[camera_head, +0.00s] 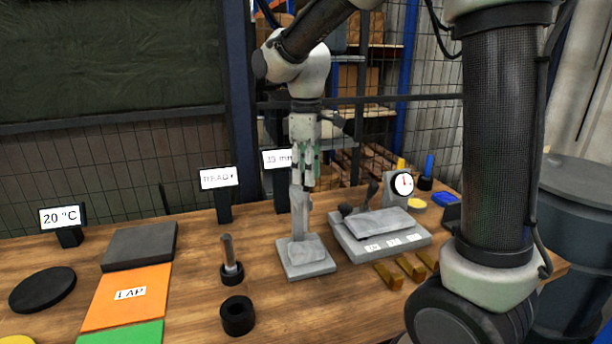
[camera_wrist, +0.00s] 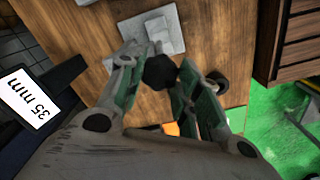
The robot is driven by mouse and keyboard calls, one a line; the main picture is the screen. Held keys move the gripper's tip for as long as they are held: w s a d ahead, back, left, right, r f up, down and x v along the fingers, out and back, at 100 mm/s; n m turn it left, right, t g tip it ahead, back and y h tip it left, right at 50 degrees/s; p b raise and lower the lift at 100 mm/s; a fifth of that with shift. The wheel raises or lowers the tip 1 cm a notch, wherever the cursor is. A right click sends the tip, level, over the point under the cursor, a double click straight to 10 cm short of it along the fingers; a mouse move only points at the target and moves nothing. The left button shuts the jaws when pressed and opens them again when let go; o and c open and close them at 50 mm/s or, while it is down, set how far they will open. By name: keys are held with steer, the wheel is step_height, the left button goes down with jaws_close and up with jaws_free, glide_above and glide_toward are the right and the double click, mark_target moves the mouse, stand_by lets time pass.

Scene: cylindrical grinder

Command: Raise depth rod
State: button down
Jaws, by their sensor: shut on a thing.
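My gripper (camera_head: 305,178) is at the top of a grey upright on a small grey stand (camera_head: 290,270). In the wrist view, a dark faceted knob (camera_wrist: 160,72) sits between the green-padded fingers of my gripper (camera_wrist: 158,66); I take it as the head of the depth rod. The gripper is shut on it. The shaft below the knob is hidden, and I cannot tell how far it extends into the stand. The stand's grey base (camera_wrist: 172,38) shows beyond the fingertips in the wrist view.
A grey fixture (camera_head: 350,240) with a dial gauge (camera_head: 402,184) stands close on the right, with brass blocks (camera_head: 388,274) before it. A rod in a black holder (camera_head: 232,272) and a black ring (camera_head: 251,315) stand left. Signs (camera_head: 219,178) line the back.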

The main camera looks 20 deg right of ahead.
steer(key=c, duration=1)
jaws_free()
steer(key=shift+r, duration=0.2)
step_height(320, 180, up, 12)
steer(key=f+m, duration=0.2)
steer(key=s+f+m, duration=0.1)
steer(key=shift+d+f, duration=0.25)
steer(key=shift+f, duration=0.15)
steer(key=shift+s+d+f+m+t, duration=0.75)
steer(key=shift+s+d+m, duration=0.6)
steer(key=shift+s+d, duration=1.55)
steer(key=shift+s+d+f+m+t, duration=0.7)
steer(key=shift+s+d+m, duration=1)
steer(key=shift+s, duration=2.2)
steer(key=shift+s+d+f+m+t, duration=0.75)
steer(key=shift+s+d+m, duration=0.3)
steer(key=shift+s+d, duration=2)
